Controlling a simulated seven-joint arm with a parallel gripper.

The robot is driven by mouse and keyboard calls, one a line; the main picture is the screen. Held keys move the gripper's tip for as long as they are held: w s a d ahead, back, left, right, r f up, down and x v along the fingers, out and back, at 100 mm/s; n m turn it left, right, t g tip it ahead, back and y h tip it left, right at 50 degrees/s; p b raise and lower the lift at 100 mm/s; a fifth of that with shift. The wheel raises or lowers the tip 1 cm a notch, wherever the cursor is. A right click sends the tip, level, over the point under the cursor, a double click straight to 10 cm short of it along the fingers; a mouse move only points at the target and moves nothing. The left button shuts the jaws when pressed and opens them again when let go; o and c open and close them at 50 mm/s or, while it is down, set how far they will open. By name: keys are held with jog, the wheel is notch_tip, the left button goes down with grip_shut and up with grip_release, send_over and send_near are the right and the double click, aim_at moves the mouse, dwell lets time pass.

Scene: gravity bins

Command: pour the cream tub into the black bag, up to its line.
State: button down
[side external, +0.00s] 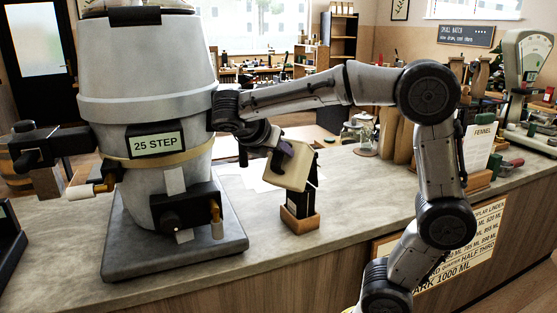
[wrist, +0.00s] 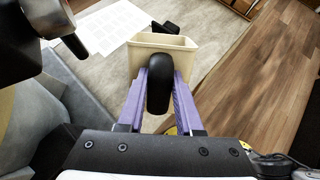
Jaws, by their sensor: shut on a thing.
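The cream tub (side external: 290,166) is held tilted over the counter beside the large grey bin. My gripper (side external: 272,148) is shut on the tub from its upper left side. In the wrist view, the tub (wrist: 161,41) shows its open rim, and my gripper's purple fingers (wrist: 160,78) meet it at the near wall. I cannot tell how full the tub is. The black bag (side external: 313,187) stands upright in a small wooden holder (side external: 300,219), just below and right of the tub. The tub hides part of it. The bag's line and contents do not show.
A large grey bin (side external: 152,90) labelled 25 STEP stands on a dark slab at left. White sheets (side external: 243,180) lie behind the bag. A glass jar (side external: 358,132) and a FENNEL card (side external: 482,146) are to the right. The counter (side external: 352,190) is clear right of the bag.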

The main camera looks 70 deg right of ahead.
jog(key=shift+d+r+y, duration=0.25)
jog(key=shift+r+y, duration=0.5)
jog(key=shift+y, duration=0.05)
jog(key=shift+r, duration=0.1)
dwell(0.7)
jog(key=shift+d+r+y, duration=0.45)
jog(key=shift+r+y, duration=0.35)
jog(key=shift+y, duration=0.1)
dwell(0.7)
jog(key=shift+s+d+r+y, duration=0.1)
jog(key=shift+d+r+y, duration=0.55)
jog(key=shift+y, duration=0.15)
dwell(0.7)
jog(key=shift+d+r+t+y, duration=0.3)
jog(key=shift+d+r+y, duration=0.3)
jog(key=shift+y, duration=0.2)
dwell(0.8)
jog(key=shift+s+d+r+y, duration=0.1)
jog(key=shift+d+r+y, duration=0.4)
jog(key=shift+d+y, duration=0.25)
